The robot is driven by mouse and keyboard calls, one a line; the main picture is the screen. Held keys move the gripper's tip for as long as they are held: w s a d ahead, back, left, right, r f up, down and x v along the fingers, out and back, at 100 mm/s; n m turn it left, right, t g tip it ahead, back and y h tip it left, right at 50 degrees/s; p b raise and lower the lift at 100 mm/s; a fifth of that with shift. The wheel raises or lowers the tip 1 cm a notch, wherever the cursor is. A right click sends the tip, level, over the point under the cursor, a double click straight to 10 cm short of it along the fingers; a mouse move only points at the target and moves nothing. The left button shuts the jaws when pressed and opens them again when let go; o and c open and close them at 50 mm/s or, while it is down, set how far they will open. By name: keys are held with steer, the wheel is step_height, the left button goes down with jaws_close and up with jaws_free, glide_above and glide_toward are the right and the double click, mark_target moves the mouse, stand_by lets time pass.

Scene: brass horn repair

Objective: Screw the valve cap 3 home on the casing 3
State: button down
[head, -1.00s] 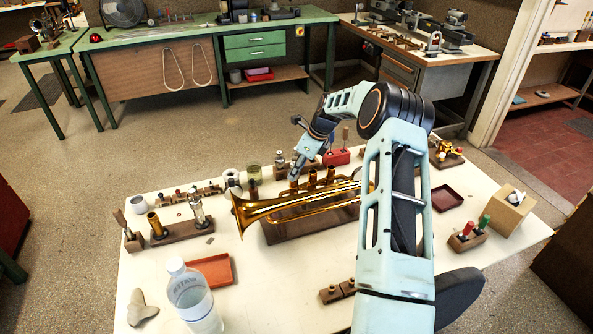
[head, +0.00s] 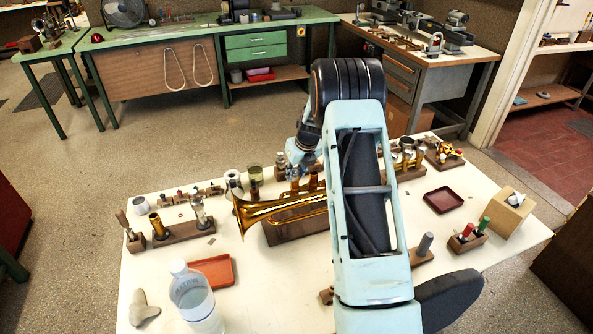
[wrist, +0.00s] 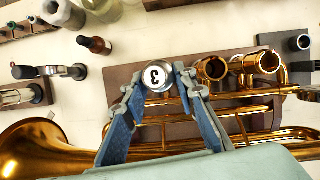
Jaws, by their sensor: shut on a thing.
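The brass horn (head: 262,212) lies on a dark wooden stand (head: 290,232) on the white table; its bell also shows at the left of the wrist view (wrist: 30,150). My gripper (wrist: 160,86) is shut on valve cap 3 (wrist: 157,76), a silver cap marked "3" in a white disc. The cap sits in line with two open brass casings (wrist: 212,68) (wrist: 263,63) and looks to be at the top of casing 3, which is hidden below it. I cannot tell how deep the thread is engaged. In the head view, my gripper (head: 296,180) is small and partly hidden.
Close by on the table are a small dark bottle (wrist: 95,44), a block with tubes (head: 180,234), an orange tray (head: 212,272) and a water bottle (head: 195,300). A dark red tray (head: 443,200) and a cardboard box (head: 508,212) stand at the right.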

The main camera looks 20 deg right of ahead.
steer(key=shift+m, duration=0.4)
steer(key=shift+a+r+p, duration=0.1)
steer(key=shift+a+p, duration=0.05)
steer(key=shift+p, duration=0.15)
steer(key=shift+m+h, duration=0.3)
steer(key=shift+m, duration=0.2)
steer(key=shift+a+m+h+p, duration=0.15)
steer(key=shift+m+h+p, duration=0.55)
steer(key=shift+m+p, duration=1.35)
steer(key=c, duration=1.5)
jaws_free()
